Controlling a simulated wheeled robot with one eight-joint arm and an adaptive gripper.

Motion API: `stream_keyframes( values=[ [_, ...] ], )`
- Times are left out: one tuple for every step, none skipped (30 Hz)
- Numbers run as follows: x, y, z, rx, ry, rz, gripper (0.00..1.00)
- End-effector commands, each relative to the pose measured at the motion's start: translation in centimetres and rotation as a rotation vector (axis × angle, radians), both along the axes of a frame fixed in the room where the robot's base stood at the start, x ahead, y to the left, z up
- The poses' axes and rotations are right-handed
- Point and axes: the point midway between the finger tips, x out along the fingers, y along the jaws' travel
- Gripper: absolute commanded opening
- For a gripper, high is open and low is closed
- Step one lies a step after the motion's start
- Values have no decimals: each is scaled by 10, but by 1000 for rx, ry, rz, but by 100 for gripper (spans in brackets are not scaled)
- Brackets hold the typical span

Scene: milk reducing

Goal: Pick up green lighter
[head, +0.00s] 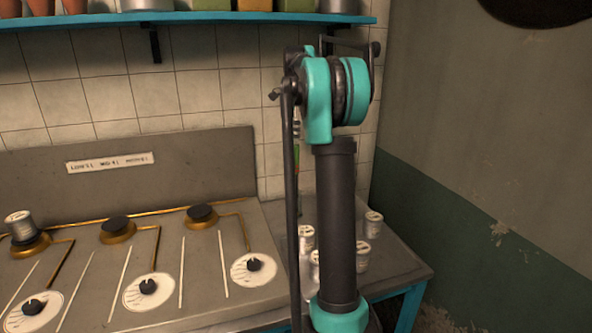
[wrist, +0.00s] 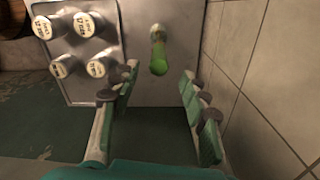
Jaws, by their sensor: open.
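The green lighter (wrist: 158,55) shows in the wrist view, upper middle, with a pale metal-coloured end at the top and a bright green body below. It is over the grey metal tabletop (wrist: 185,30). My gripper (wrist: 160,74) is open and empty, with one finger to each side of the lighter's line in the picture. The fingertips are close to the lighter's green end, and no contact shows. In the head view, my arm hides most of this area. A small green sliver shows beside the arm, but I cannot tell what it is.
Several white-lidded cans (wrist: 80,25) stand left of the lighter on the tabletop. A tiled wall (wrist: 270,70) rises close to the right of my gripper. In the head view, a stove (head: 215,265) with burners and knobs is at left, and a blue shelf (head: 220,17) hangs above.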

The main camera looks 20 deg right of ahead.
Motion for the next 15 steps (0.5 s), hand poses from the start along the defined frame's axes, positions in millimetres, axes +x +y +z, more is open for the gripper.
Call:
stream_keyframes(
  values=[
    [0,0,-11,0,0,0,45],
    [0,0,-17,0,0,0,45],
    [0,0,-24,0,0,1,45],
    [0,0,-29,0,0,1,45],
    [0,0,-34,0,0,1,45],
    [0,0,-39,0,0,1,45],
    [0,0,-43,0,0,1,45],
    [0,0,-46,0,0,1,45],
    [0,0,-49,0,0,1,45],
    [0,0,-51,0,0,1,45],
    [0,0,-52,0,0,1,45],
    [0,0,-54,0,0,1,45],
    [0,0,-55,0,0,1,45],
    [0,0,-58,0,0,1,45],
    [-1,-1,-62,0,0,1,45]
  ],
)
